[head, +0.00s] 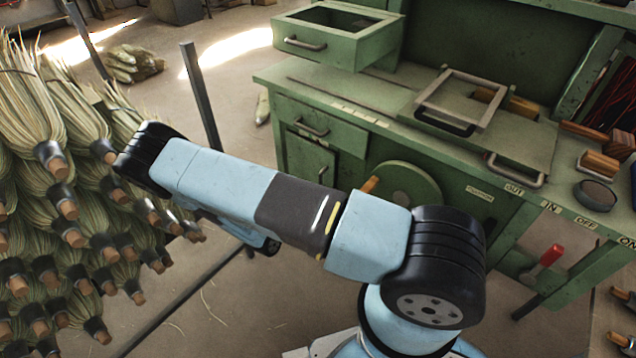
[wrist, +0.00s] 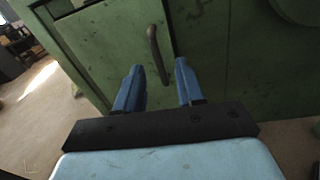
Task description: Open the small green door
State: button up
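The small green door (head: 302,160) is on the left front of the green workbench, below a drawer, and looks closed. Its upright metal handle (head: 322,176) is near the door's right edge. In the wrist view the green door (wrist: 105,45) fills the upper left, with the curved bar handle (wrist: 158,55) near its right edge. My gripper (wrist: 159,66) has two blue fingers, open with a clear gap. The handle appears between and just beyond the fingertips; I cannot tell whether they touch it. My gripper is hidden behind my arm in the head view.
The drawer (head: 318,125) above the door is shut. A metal post (head: 200,95) rises left of the bench. Broom bundles (head: 60,190) are stacked at left. Open floor lies before the bench.

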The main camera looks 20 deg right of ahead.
aim_at(320, 182)
jog(key=w+d+f, duration=0.1)
jog(key=w+d, duration=0.2)
jog(key=w+d+f+n+t, duration=0.1)
jog(key=w+d, duration=0.2)
jog(key=w+d+f+n+y, duration=0.1)
jog(key=w+d, duration=0.2)
jog(key=shift+w+d+f+t, duration=0.1)
jog(key=shift+w+f+t, duration=0.15)
jog(key=shift+w+t, duration=0.1)
dwell(0.4)
grip_shut()
dwell(0.4)
